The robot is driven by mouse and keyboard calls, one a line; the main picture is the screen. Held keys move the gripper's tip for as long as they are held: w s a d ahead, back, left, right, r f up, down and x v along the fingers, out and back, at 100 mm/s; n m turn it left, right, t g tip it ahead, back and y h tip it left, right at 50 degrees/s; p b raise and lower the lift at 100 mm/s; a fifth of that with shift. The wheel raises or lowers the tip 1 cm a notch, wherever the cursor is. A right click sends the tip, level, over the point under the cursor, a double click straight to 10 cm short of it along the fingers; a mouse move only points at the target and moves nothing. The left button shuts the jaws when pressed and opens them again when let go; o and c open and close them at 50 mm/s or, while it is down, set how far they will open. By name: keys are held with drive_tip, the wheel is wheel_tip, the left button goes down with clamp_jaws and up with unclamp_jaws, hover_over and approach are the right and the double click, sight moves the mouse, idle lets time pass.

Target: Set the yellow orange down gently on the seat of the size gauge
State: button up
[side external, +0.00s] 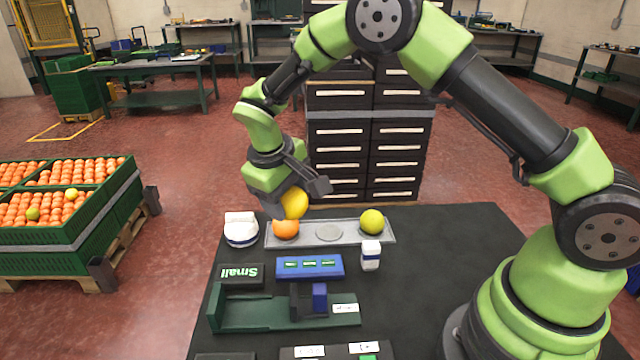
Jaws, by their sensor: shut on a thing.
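My gripper (295,196) is shut on the yellow orange (296,204), and one finger hides part of it. It holds the fruit over the left end of a grey tray (345,240). In the picture the held fruit overlaps the top of an orange fruit (286,229) on that tray; I cannot tell if they touch. A dark green device with a long channel (255,312) and a blue block (319,297), which looks like the size gauge, lies nearer the camera. No fruit sits on it.
A yellow-green fruit (372,222) sits at the tray's right end; its middle seat (329,232) is empty. The right mat (440,240) is clear.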

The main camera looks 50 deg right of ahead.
drive_tip(key=s+a+n+t, duration=0.1)
drive_tip(key=s+a+n, duration=0.15)
drive_tip(key=a, duration=0.45)
drive_tip(key=s+a+n, duration=0.1)
drive_tip(key=a+n, duration=0.2)
drive_tip(key=a, duration=0.5)
drive_tip(key=shift+m, duration=0.25)
drive_tip(key=shift+s+d+f, duration=0.1)
drive_tip(key=shift+s+f, duration=0.05)
drive_tip(key=shift+f, duration=3.95)
drive_tip(key=shift+f, duration=0.6)
drive_tip(key=o, duration=1.2)
drive_tip(key=shift+o, duration=0.2)
wheel_tip(320, 180, up, 8)
